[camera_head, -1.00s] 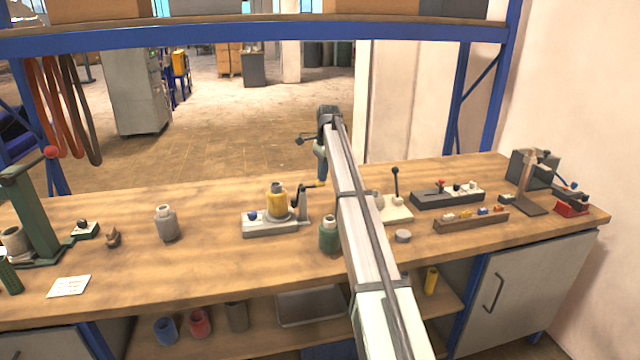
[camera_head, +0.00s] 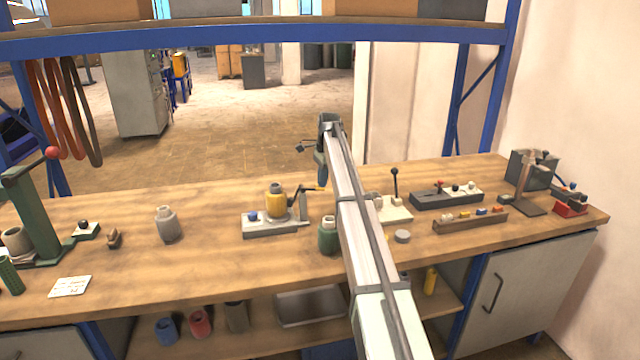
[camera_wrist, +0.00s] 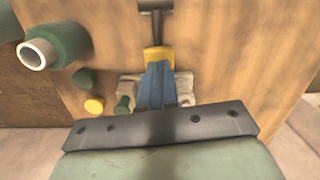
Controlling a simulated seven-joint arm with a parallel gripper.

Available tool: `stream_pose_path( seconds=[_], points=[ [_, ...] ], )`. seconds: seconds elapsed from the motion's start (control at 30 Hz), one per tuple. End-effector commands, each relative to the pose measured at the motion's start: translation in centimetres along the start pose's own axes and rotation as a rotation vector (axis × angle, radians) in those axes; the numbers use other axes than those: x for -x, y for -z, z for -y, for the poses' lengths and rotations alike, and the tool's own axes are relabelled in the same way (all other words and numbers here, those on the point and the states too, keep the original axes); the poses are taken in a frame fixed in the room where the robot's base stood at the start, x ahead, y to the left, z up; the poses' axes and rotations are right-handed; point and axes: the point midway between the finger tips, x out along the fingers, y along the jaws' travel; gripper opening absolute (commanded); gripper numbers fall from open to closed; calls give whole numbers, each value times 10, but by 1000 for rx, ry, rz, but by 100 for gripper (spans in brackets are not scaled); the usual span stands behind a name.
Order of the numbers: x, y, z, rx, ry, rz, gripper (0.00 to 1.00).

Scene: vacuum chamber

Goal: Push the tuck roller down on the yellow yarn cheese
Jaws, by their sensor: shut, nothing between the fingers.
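The yellow yarn cheese (camera_head: 276,204) stands upright on a pale grey fixture (camera_head: 262,230) in the head view. A small post (camera_head: 303,205) with a dark lever (camera_head: 308,189) stands at its right. I take this lever for the tuck roller's arm; the roller itself is too small to make out. My gripper (camera_head: 322,183) is at the lever's right end, right of the cheese. In the wrist view its blue fingers (camera_wrist: 155,85) are shut and empty, against or just over a yellow piece (camera_wrist: 157,56) on a dark bar. Contact cannot be told.
A green yarn cheese (camera_head: 328,236) stands close to my arm. It also shows in the wrist view (camera_wrist: 65,42). A white lever stand (camera_head: 395,212) is right of my arm. A grey cheese (camera_head: 167,225) stands left. The bench between it and the fixture is clear.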

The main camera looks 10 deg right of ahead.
Motion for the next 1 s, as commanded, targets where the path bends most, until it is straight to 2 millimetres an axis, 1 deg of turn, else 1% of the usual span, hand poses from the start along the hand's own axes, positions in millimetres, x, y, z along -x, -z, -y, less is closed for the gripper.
stream_pose_path(
  seconds=[0.03,0.1,0.27,0.5,0.57,0.87,1.0],
  points=[
    [-26,-2,-10,9,-34,3,0],
    [-26,-2,-11,9,-35,3,0],
    [-24,1,-12,9,-37,3,0],
    [-14,28,-12,3,-35,1,0],
    [-12,31,-11,1,-34,1,0],
    [-10,35,-8,-5,-28,0,0],
    [0,35,-7,-5,-26,0,0]
  ],
)
